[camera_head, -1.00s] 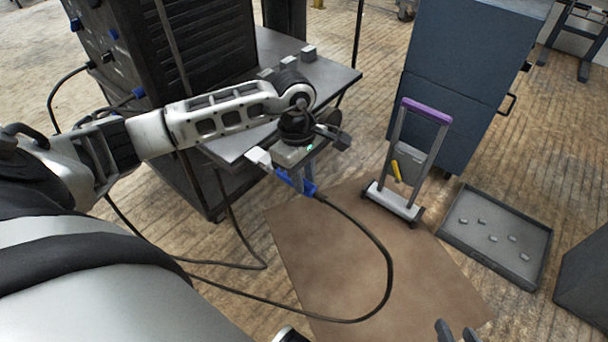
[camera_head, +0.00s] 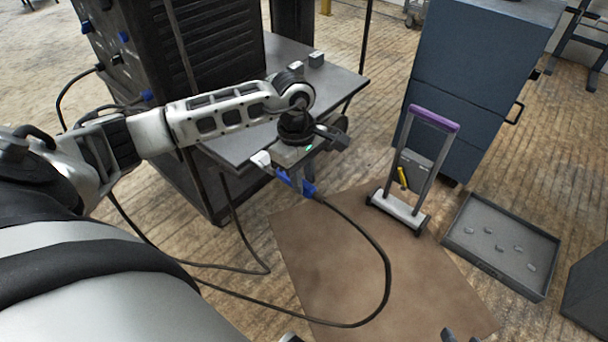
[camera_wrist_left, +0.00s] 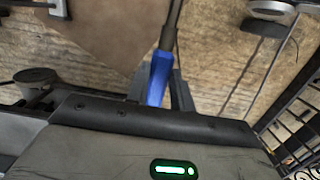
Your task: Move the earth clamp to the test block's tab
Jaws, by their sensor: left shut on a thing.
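The earth clamp (camera_head: 308,188) is blue, with a black cable running from it. My left gripper (camera_head: 297,181) is shut on it, in the air by the front edge of the dark table. In the left wrist view the blue clamp (camera_wrist_left: 158,80) sits between the dark fingers, the cable leading up from it. I cannot tell for sure which thing is the test block; its tab is not clearly seen. Only dark tips of my right gripper (camera_head: 460,337) show at the bottom edge of the head view.
A purple-handled frame (camera_head: 433,118) with a white base and a yellow piece stands on the brown mat (camera_head: 330,265). A tray (camera_head: 545,285) with several small pieces lies right of it, near a blue cabinet (camera_head: 470,80). Small metal blocks (camera_head: 316,59) sit on the table (camera_head: 335,85).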

